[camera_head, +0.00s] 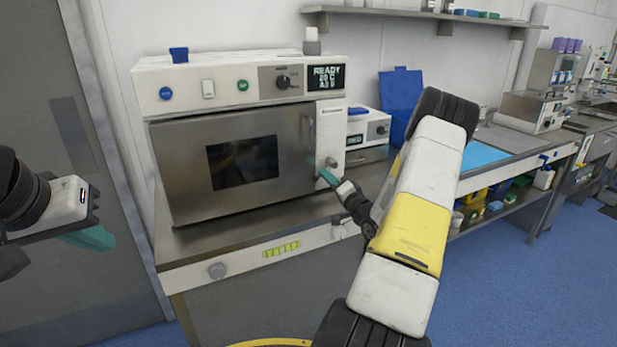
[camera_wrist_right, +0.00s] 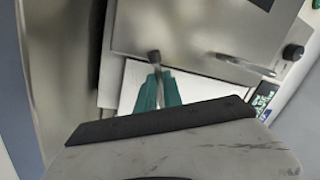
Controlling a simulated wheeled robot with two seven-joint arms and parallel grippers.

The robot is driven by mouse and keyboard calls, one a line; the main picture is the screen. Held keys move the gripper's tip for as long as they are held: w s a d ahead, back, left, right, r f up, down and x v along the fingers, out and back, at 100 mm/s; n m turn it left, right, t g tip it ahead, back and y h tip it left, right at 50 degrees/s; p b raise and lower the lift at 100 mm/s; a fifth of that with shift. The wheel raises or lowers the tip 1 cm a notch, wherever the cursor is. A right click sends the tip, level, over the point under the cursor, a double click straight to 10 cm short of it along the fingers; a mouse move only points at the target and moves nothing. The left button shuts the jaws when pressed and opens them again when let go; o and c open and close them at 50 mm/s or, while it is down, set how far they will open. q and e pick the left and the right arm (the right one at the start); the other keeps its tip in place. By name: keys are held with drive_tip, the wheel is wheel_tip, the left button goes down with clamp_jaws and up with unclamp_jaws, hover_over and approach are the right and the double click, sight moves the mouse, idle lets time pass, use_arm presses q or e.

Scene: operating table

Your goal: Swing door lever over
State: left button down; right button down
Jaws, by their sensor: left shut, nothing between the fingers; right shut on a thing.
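The steel oven-like device has a closed front door (camera_head: 180,165) with a dark window. A short lever with a round dark end (camera_head: 331,162) sits at the door's right edge, low on the white strip. In the right wrist view the lever's dark end (camera_wrist_right: 153,56) pokes out beyond my teal fingertips. My right gripper (camera_head: 325,176) is shut on the lever; its fingers (camera_wrist_right: 158,88) pinch the metal stem, which they partly hide. My left gripper (camera_head: 92,238) is shut and empty, off to the left, well apart from the device.
The device stands on a steel bench (camera_head: 265,215). Its top panel has a knob (camera_head: 283,82) and a display (camera_head: 326,77) reading READY. Blue floor (camera_head: 500,275) is clear at right.

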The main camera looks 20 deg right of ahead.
drive_tip(key=shift+a+r+m+h, duration=0.1)
drive_tip(key=shift+r+m+h, duration=0.1)
drive_tip(key=shift+m, duration=0.6)
drive_tip(key=shift+a+r+m+h, duration=0.1)
drive_tip(key=shift+r+m+h, duration=0.1)
drive_tip(key=shift+m, duration=0.6)
drive_tip(key=shift+a+r+m+h, duration=0.1)
drive_tip(key=shift+r+m+h, duration=0.1)
drive_tip(key=shift+m, duration=0.6)
drive_tip(key=c, duration=1.5)
unclamp_jaws()
drive_tip(key=shift+s, duration=0.1)
drive_tip(key=s, duration=0.2)
drive_tip(key=s+f, duration=0.1)
drive_tip(key=s, duration=0.4)
drive_tip(key=shift+s+d+f, duration=0.2)
drive_tip(key=shift+s+d, duration=0.05)
drive_tip(key=shift+d, duration=0.15)
